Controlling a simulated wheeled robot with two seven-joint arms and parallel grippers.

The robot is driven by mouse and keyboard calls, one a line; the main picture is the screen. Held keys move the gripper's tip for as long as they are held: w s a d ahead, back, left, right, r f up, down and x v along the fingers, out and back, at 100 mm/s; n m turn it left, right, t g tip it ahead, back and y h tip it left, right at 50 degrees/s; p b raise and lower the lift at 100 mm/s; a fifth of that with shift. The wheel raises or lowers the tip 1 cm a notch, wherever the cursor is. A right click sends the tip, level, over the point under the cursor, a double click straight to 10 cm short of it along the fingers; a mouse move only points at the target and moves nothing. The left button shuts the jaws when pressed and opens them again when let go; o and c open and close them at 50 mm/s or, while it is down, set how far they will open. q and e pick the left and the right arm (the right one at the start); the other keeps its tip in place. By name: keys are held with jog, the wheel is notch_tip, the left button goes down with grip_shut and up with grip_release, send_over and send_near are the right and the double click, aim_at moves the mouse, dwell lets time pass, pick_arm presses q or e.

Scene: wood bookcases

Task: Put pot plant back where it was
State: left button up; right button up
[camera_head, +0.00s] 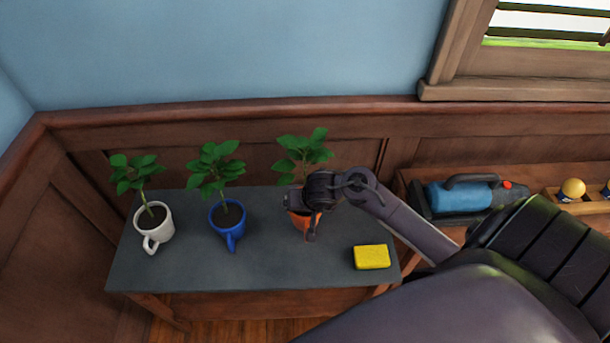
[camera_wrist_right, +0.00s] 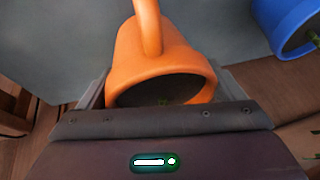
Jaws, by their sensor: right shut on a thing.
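The orange potted plant (camera_head: 299,221) is a leafy green plant in an orange mug. It is upright at the right part of the dark grey table top, right of the blue mug plant (camera_head: 228,216) and the white mug plant (camera_head: 154,226). My right gripper (camera_head: 312,208) is shut on the orange mug and partly covers it in the head view. The orange mug (camera_wrist_right: 168,62), with its handle, fills the jaws in the right wrist view. I cannot tell whether its base touches the table. My left gripper is not in view.
A yellow sponge (camera_head: 371,257) lies at the table's front right. The table (camera_head: 190,268) stands against a wood-panelled wall. A blue handheld device (camera_head: 462,195) and a wooden tray (camera_head: 588,206) with a yellow ball (camera_head: 573,188) are on another surface to the right.

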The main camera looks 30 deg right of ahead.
aim_at(305, 215)
notch_tip(305, 215, down, 4)
jog(key=shift+r+b, duration=0.25)
jog(key=shift+b, duration=0.5)
jog(key=shift+w+f, duration=0.1)
jog(key=shift+f, duration=0.35)
jog(key=o, duration=1.2)
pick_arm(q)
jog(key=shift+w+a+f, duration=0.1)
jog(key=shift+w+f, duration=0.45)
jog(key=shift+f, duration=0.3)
pick_arm(e)
jog(key=shift+o, duration=0.2)
